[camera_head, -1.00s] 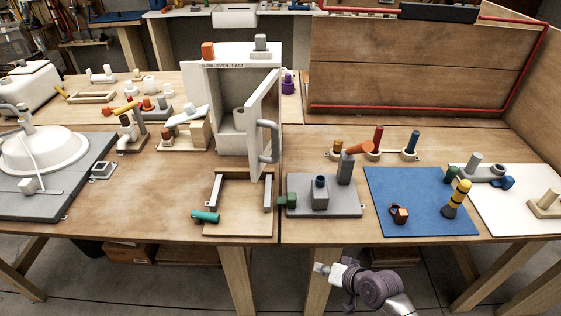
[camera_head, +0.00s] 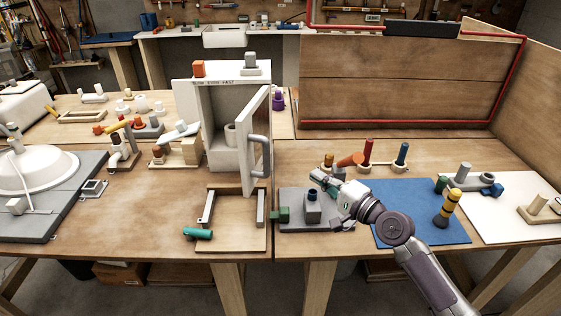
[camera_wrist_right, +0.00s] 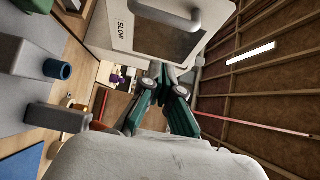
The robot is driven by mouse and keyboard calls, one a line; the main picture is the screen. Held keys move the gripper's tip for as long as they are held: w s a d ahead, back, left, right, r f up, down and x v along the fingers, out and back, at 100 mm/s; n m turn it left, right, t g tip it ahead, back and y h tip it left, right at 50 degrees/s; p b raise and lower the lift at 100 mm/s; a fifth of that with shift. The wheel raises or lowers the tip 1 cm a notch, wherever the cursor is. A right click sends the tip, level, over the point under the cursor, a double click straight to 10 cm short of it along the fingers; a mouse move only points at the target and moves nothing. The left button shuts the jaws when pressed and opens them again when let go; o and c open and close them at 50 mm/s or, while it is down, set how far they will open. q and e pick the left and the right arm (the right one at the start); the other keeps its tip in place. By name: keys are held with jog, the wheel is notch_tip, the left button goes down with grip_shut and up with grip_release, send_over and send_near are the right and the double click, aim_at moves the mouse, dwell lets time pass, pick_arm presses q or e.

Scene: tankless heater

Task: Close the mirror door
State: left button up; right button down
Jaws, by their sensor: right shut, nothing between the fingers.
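The mirror door (camera_head: 255,122) stands open on the white cabinet (camera_head: 222,105). It swings out toward the front right and carries a grey bar handle (camera_head: 263,155) on its outer face. In the right wrist view the door face (camera_wrist_right: 122,38) and the curved handle (camera_wrist_right: 165,22) fill the upper part. My right gripper (camera_head: 322,182) is shut and empty, to the right of the door and apart from it, above the grey block base. Its green fingers also show in the wrist view (camera_wrist_right: 165,88). My left gripper is not in view.
A grey base (camera_head: 300,222) with upright pegs lies below my right gripper. A wooden board with grey rails (camera_head: 230,232) lies in front of the cabinet. A blue mat (camera_head: 415,226) and a yellow-black peg (camera_head: 447,208) are to the right. A tall wooden panel (camera_head: 400,70) stands behind.

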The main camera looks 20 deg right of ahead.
aim_at(266, 141)
jog(key=w+a+p, duration=0.3)
jog(key=w+a, duration=0.4)
jog(key=w, duration=0.2)
jog(key=shift+a, duration=0.15)
jog(key=shift+a, duration=0.1)
